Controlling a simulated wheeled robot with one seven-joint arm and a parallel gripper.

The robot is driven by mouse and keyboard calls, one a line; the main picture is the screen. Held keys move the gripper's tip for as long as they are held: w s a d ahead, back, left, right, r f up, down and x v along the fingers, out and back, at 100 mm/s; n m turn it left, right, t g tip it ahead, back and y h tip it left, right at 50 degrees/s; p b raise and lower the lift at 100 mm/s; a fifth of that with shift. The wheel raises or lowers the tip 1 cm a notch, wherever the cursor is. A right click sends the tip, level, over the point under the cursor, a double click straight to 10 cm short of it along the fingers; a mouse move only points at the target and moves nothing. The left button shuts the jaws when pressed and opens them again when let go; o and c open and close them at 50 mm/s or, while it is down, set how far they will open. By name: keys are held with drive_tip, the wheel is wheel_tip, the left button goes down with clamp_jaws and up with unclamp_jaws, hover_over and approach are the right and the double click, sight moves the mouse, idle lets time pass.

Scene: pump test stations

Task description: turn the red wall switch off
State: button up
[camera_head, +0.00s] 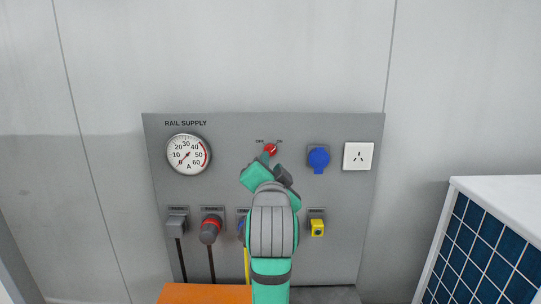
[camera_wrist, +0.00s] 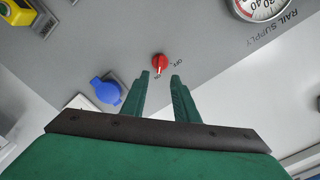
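The red wall switch (camera_head: 271,148) is a small round knob on the grey panel, between the OFF and ON marks. It also shows in the wrist view (camera_wrist: 159,61), just beyond my fingertips. Its pointer is too small to read surely. My gripper (camera_head: 267,158) is in front of the panel, just below the switch in the head view. In the wrist view my gripper (camera_wrist: 160,76) has two green fingers apart with nothing between them. The switch shows beyond the gap, and I cannot tell whether a finger touches it.
The grey panel (camera_head: 225,255) carries a round gauge (camera_head: 187,155), a blue socket (camera_head: 318,159), a white outlet (camera_head: 358,156) and a yellow connector (camera_head: 317,228). Plugs with cables hang at lower left. A white cabinet with a blue grid (camera_head: 490,250) stands at right.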

sight(271, 152)
drive_tip(key=w, duration=0.7)
drive_tip(key=shift+w, duration=0.3)
clamp_jaws()
